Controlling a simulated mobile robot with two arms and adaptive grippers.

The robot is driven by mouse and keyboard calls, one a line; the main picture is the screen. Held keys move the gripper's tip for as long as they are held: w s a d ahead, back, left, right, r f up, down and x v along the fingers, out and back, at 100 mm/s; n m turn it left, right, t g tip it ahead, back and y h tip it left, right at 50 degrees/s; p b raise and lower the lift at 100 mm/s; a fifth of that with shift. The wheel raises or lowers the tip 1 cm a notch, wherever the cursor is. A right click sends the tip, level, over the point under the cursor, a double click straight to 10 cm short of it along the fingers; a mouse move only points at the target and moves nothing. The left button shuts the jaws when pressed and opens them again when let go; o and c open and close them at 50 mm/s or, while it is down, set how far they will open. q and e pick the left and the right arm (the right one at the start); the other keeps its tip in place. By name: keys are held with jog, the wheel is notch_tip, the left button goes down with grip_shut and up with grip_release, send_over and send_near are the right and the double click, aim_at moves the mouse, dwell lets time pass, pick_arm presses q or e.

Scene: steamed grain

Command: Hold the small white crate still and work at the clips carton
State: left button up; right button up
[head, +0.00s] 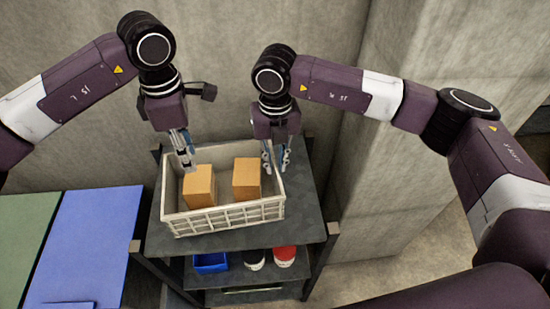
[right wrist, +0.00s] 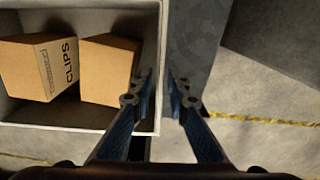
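The small white crate (head: 228,217) stands on the dark shelf top with two brown cartons in it. In the right wrist view the clips carton (right wrist: 28,70), with its black CLIPS label, is the one farther from my right gripper. This matches the left carton (head: 199,187) in the head view, where no label is readable. My left gripper (head: 188,162) points down into the crate just behind the left carton; its finger gap is not clear. My right gripper (head: 276,162) is open at the crate's right wall, fingers (right wrist: 159,85) on either side of the rim.
The other carton (head: 246,178) stands nearer the right wall and also shows in the right wrist view (right wrist: 110,70). A lower shelf holds a blue bin (head: 210,263) and dark and red round items. A blue panel (head: 90,240) lies left. Concrete walls stand behind and right.

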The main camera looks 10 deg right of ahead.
aim_at(200, 179)
jog(key=shift+f, duration=3.6)
grip_shut()
pick_arm(q)
jog(key=shift+o, duration=1.2)
jog(key=shift+f, duration=0.1)
jog(key=o, duration=0.8)
jog(key=shift+d+f+m, duration=0.35)
jog(key=shift+f+m, duration=0.45)
jog(key=shift+m, duration=0.1)
jog(key=shift+c, duration=0.2)
jog(key=o, duration=0.5)
notch_tip(200, 179, down, 6)
jog(key=shift+c, duration=0.2)
jog(key=shift+a+f, duration=0.2)
jog(key=shift+f, duration=1.25)
jog(key=shift+a+f, duration=0.15)
jog(key=shift+f, duration=1.3)
pick_arm(e)
jog(key=shift+w, duration=0.1)
